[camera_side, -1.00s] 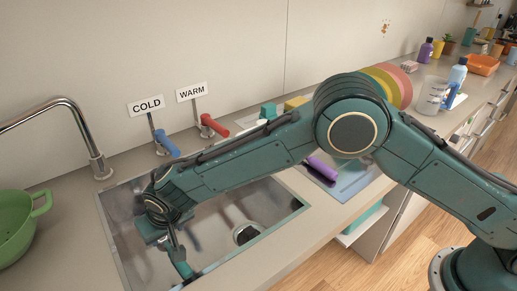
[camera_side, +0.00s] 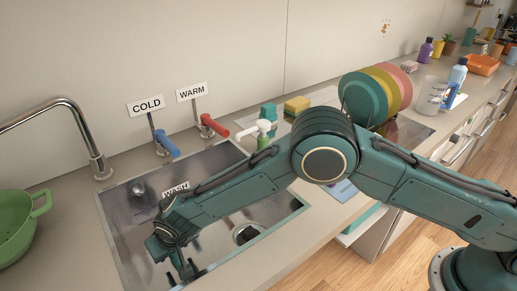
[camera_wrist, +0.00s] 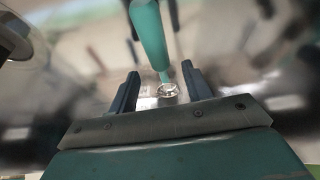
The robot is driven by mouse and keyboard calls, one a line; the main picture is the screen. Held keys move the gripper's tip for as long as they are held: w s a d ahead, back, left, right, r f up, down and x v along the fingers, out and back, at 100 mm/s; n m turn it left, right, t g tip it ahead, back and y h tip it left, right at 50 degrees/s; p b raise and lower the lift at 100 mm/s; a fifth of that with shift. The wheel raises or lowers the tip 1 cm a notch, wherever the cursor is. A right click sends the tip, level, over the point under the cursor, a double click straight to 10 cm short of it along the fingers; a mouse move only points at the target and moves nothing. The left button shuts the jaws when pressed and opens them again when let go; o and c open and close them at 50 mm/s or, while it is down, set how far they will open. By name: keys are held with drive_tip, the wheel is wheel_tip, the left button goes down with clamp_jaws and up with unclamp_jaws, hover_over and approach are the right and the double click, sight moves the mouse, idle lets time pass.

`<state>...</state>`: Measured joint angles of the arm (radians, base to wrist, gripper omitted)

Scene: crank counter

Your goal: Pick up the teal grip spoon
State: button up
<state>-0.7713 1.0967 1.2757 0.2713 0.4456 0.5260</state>
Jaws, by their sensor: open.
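The teal grip spoon (camera_wrist: 150,35) shows in the wrist view at the top centre, its teal handle tapering to a thin neck that points down between my fingers. A small round shiny part lies at the neck's lower end; I cannot tell whether it is the spoon's bowl or something behind it. My gripper (camera_wrist: 160,88) is open, one dark finger on each side of that neck, with visible gaps. In the side view my gripper (camera_side: 185,270) is low over the front left of the sink (camera_side: 128,232). I cannot make out the spoon there.
A blue COLD lever (camera_side: 167,145), a red WARM lever (camera_side: 215,127) and the faucet (camera_side: 98,160) stand behind the sink. A green colander (camera_side: 18,228) is at left. Plates (camera_side: 365,98) and a white-topped dispenser (camera_side: 260,130) are to the right. The sink's rim surrounds my gripper.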

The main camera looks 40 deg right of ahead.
drive_tip(key=shift+x, duration=1.25)
drive_tip(key=shift+w, duration=0.1)
drive_tip(key=c, duration=1.1)
